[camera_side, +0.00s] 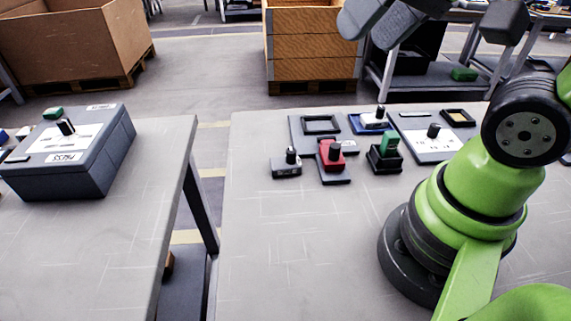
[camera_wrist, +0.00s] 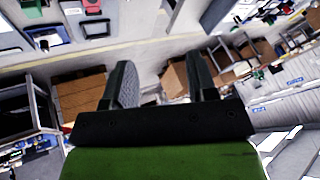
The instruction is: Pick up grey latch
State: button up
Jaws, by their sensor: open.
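In the wrist view I cannot tell which small part is the grey latch.
A green part in a black holder (camera_side: 385,155), a blue-based part (camera_side: 370,122) and a white plate (camera_side: 431,144) stand behind and right. A grey press box (camera_side: 72,150) stands on the left table, across a gap. The table's front left is clear.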

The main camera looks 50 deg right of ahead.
jog(key=w+d+f+g, duration=0.1)
jog(key=w+f+g, duration=0.1)
jog(key=w+f, duration=0.35)
jog(key=g+h, duration=0.2)
jog(key=g, duration=0.2)
send_over(291, 151)
jog(key=shift+m, duration=0.4)
notch_tip(291, 151, down, 17)
jog(key=shift+s+f, duration=0.1)
jog(key=shift+f, duration=2.9)
grip_shut()
